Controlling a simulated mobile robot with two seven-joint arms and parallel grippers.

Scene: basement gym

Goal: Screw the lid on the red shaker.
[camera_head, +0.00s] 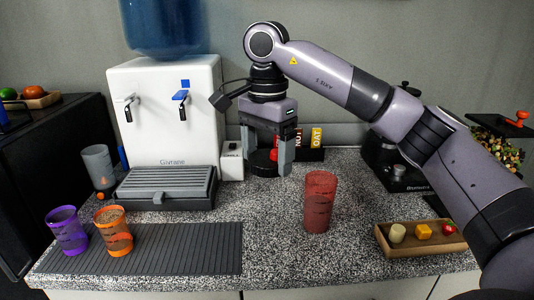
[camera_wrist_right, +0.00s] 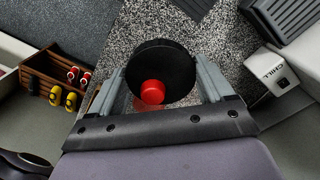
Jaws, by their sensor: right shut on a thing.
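The red shaker (camera_head: 319,203) stands upright on the speckled counter, right of the middle in the head view. It is translucent and its top shows no lid. My right gripper (camera_head: 267,158) is shut on a round black lid (camera_head: 262,166) with a red cap, to the left of the shaker and farther back. The lid (camera_wrist_right: 163,62) sits between the two fingers in the right wrist view, with its red cap (camera_wrist_right: 152,92) facing the camera. I cannot tell exactly how high the lid is above the counter. My left gripper is not in view.
A white water dispenser (camera_head: 165,120) with a grey drip tray (camera_head: 168,184) stands at the back left. Purple (camera_head: 67,230) and orange (camera_head: 113,232) shakers stand on a ribbed dark mat (camera_head: 190,250). A wooden tray (camera_head: 440,245) with small items lies right of the red shaker.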

